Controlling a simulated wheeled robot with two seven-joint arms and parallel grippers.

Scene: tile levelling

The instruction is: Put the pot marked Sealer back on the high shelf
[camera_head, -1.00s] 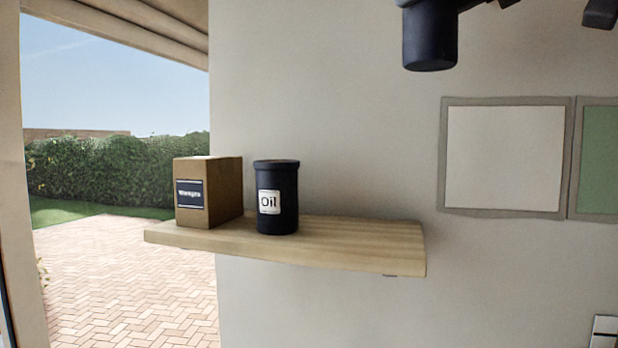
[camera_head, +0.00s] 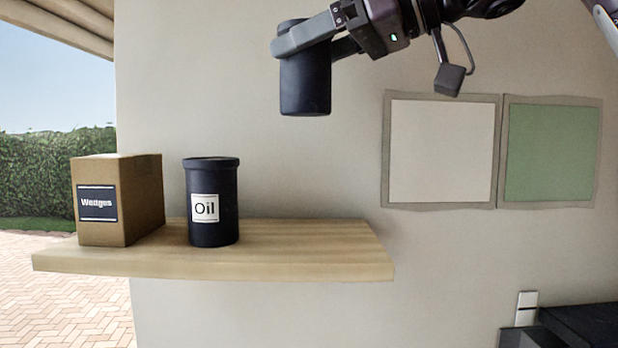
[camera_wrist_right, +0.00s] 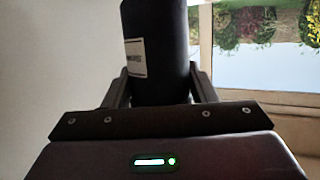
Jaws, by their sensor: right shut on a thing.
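A dark pot (camera_head: 306,82) is held up in the air, upright, above the right part of the wooden shelf (camera_head: 330,262). My right gripper (camera_head: 306,42) is shut on this pot near its top. In the right wrist view the pot (camera_wrist_right: 158,50) stands between the two fingers, with part of a pale label (camera_wrist_right: 136,58) showing; its lettering is too small to read surely. The pot's underside is clear of the shelf by a wide gap. My left gripper is not in view.
On the shelf stand a brown box marked Wedges (camera_head: 142,200) at the left and a dark pot marked Oil (camera_head: 226,215) beside it. The shelf's right part is bare. A white panel (camera_head: 442,150) and a green panel (camera_head: 552,150) hang on the wall.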

